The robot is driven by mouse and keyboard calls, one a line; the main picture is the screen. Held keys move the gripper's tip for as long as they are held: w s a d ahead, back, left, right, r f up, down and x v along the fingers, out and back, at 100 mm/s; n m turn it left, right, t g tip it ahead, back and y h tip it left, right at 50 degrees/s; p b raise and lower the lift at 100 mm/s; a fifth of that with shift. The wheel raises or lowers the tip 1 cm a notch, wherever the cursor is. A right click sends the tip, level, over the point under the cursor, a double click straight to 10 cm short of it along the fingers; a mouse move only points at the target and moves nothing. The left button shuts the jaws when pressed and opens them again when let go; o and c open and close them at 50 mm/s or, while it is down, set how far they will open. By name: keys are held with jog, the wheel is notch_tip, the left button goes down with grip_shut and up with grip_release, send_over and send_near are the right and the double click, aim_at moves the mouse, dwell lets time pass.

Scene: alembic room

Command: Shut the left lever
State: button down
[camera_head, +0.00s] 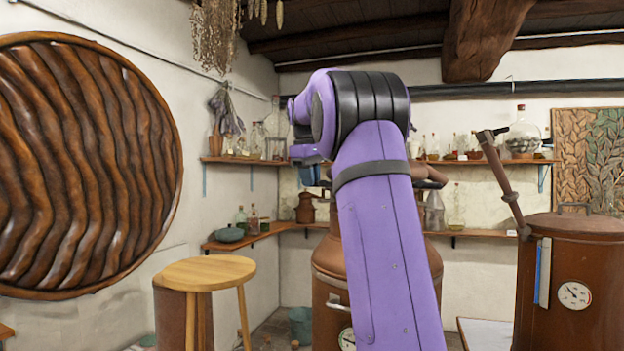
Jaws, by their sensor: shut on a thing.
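The copper still (327,270) at the centre is largely covered by my purple arm. A brown bar with a dark end (428,174), which looks like part of the left lever, shows just right of my arm. My gripper (311,176) shows only as a small dark blue part at the left of my arm, under the purple wrist. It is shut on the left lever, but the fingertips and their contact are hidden. The right lever (508,190) is raised and tilts up to the left, from the left side of the right still (577,255).
A round wooden stool (205,273) stands at the left. Shelves (260,235) with bottles and jars run along the walls behind. A large carved wooden disc (85,165) is on the left wall. A pale tabletop (485,333) lies between the stills.

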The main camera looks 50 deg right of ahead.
jog(key=shift+s+a+n+t+y, duration=0.3)
jog(key=shift+s+a+n, duration=0.2)
jog(key=shift+n, duration=1.55)
jog(key=shift+s+a+n+t+y, duration=0.15)
jog(key=shift+s+a+n+t, duration=0.25)
jog(key=shift+n, duration=1.7)
jog(key=shift+s+a+n+t+y, duration=0.25)
jog(key=shift+s+a+n, duration=0.3)
jog(key=shift+n, duration=1.5)
jog(key=shift+w, duration=0.1)
jog(key=c, duration=1.1)
grip_release()
notch_tip(320, 180, up, 11)
jog(key=s, duration=0.2)
jog(key=shift+a+f, duration=0.2)
jog(key=shift+a, duration=0.25)
jog(key=shift+a, duration=0.1)
